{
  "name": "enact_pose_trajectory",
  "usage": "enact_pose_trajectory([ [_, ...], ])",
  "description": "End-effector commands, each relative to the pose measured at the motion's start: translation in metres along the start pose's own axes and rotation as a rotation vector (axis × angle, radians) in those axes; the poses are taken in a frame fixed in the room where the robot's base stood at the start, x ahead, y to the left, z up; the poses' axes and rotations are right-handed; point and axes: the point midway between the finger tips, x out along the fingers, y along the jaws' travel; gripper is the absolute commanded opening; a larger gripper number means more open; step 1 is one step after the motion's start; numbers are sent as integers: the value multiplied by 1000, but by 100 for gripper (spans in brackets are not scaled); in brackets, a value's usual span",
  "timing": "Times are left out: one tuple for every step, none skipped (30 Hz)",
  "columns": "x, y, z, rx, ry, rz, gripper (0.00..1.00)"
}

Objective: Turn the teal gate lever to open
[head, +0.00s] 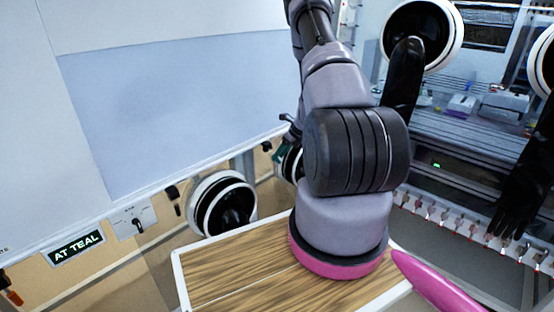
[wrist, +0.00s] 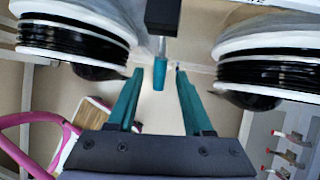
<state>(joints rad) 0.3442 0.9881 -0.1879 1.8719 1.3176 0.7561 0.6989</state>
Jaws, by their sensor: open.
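The teal gate lever (wrist: 160,77) shows in the wrist view as a short teal grip on a grey stem, below a black block (wrist: 176,16). My gripper (wrist: 159,71) is open, with one teal finger on each side of the lever. Gaps show between the lever and both fingers, so it is not clamped. In the head view my arm hides most of this spot; a small teal patch (head: 279,153) shows left of the arm, and I cannot tell whether it is finger or lever.
Round black-and-white glove ports flank the lever in the wrist view, at left (wrist: 75,38) and right (wrist: 265,65). In the head view, a glove port (head: 222,203), a sign reading "AT TEAL" (head: 76,247) and a small switch plate (head: 135,219) sit left of my arm.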

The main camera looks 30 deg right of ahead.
Motion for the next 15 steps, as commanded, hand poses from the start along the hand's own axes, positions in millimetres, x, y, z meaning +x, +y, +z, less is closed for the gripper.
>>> enact_pose_trajectory([
  [-13, -1, 1, 1, -3, -2, 51],
  [-19, -1, 1, 0, -3, -3, 51],
  [-28, -1, 1, 0, -2, -3, 51],
  [-34, -1, 1, 0, -2, -3, 51],
  [-40, -1, 1, -1, -2, -3, 51],
  [-47, -1, 1, 0, -3, -3, 51],
  [-52, 0, 1, 0, -3, -2, 51],
  [-56, 0, 1, -1, -2, -2, 51],
  [-62, 0, 1, -1, -2, -2, 51],
  [-65, 0, 1, -1, -1, -2, 51],
  [-69, -1, 1, -2, -1, -2, 51],
  [-72, -1, 1, -1, -1, -2, 51],
  [-74, -1, 0, 0, -1, -2, 51],
  [-75, 0, 0, 0, -1, -1, 51],
  [-77, 0, 0, 0, -1, -1, 51],
])
